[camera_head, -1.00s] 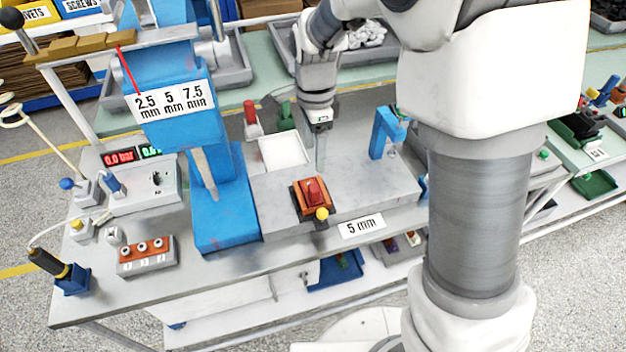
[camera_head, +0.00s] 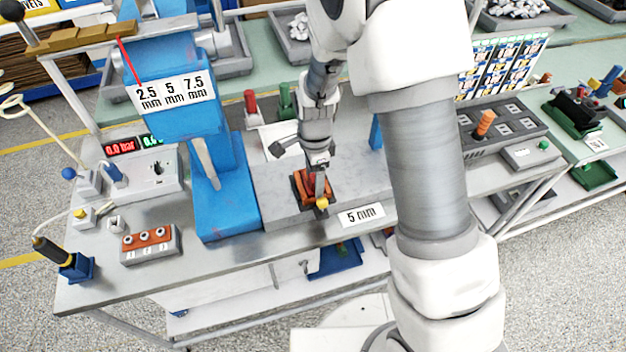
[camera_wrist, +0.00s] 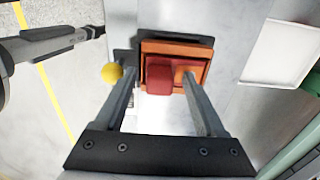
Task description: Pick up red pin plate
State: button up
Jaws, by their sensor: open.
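The red pin plate shows in the wrist view as a red block (camera_wrist: 159,76) on an orange plate (camera_wrist: 174,48), set in a dark holder on the grey bench block. In the head view the orange plate (camera_head: 299,187) is partly hidden by my gripper (camera_head: 318,188). My gripper is open above it, pointing down. In the wrist view my gripper (camera_wrist: 158,76) has its left finger beside the plate's left edge and its right finger over the plate, right of the red block. I cannot tell whether the fingers touch it.
A yellow knob (camera_wrist: 112,73) sits close to the left finger; it also shows in the head view (camera_head: 322,203). A white tray (camera_wrist: 280,54) lies to the right in the wrist view. A blue press (camera_head: 223,205) stands left of my gripper. A "5 mm" label (camera_head: 361,216) is in front.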

grip_shut()
dwell(0.3)
dwell(0.3)
